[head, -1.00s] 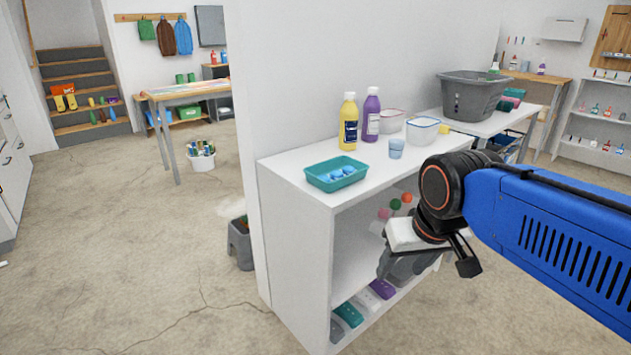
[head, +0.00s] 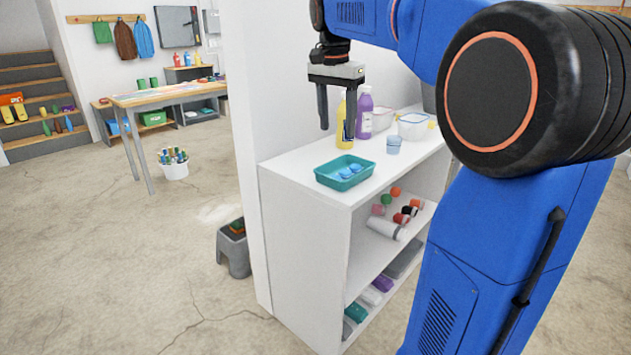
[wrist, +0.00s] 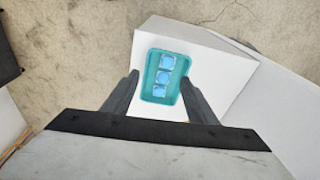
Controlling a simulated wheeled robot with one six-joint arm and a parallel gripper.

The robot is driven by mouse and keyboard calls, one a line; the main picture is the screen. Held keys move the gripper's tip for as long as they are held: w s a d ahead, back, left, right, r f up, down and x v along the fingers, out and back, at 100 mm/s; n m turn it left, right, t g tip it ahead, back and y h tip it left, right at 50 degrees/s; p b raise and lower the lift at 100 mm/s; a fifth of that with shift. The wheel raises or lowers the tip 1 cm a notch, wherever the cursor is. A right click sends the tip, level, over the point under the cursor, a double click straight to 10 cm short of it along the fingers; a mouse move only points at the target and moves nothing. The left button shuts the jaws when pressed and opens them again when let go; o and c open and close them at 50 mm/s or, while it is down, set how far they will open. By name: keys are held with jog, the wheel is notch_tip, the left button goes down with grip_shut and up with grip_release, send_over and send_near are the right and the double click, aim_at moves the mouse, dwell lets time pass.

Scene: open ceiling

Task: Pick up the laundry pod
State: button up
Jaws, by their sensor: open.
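Blue laundry pods (head: 350,171) lie in a teal tray (head: 329,182) on top of the white shelf unit. My gripper (head: 335,134) is open and empty, pointing down above the tray. In the wrist view my gripper's fingers (wrist: 160,92) appear on either side of the tray, with the pods between them in the picture. The gripper is apart from the pods.
Yellow (head: 345,130) and purple (head: 364,115) bottles, a small blue cup (head: 394,145) and a clear tub (head: 415,126) stand behind the tray on the white shelf unit (head: 300,164). A wall (head: 270,85) rises along its back. A grey stool (head: 233,250) stands on the floor at its left.

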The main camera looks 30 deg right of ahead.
jog(key=shift+m, duration=0.5)
jog(key=w+f, duration=0.1)
jog(key=f, duration=0.2)
jog(key=w+f, duration=0.1)
jog(key=f, duration=0.3)
jog(key=w+d+f, duration=0.1)
jog(key=f, duration=0.3)
jog(key=shift+w, duration=0.1)
jog(key=shift+w+d+f, duration=0.1)
jog(key=shift+d+f, duration=0.05)
jog(key=shift+f, duration=0.75)
jog(key=shift+w+d+f, duration=0.1)
jog(key=shift+d+f, duration=0.05)
jog(key=shift+f, duration=0.75)
jog(key=shift+w+d+f, duration=0.1)
jog(key=shift+d+f, duration=0.05)
jog(key=shift+f, duration=0.75)
jog(key=c, duration=1.1)
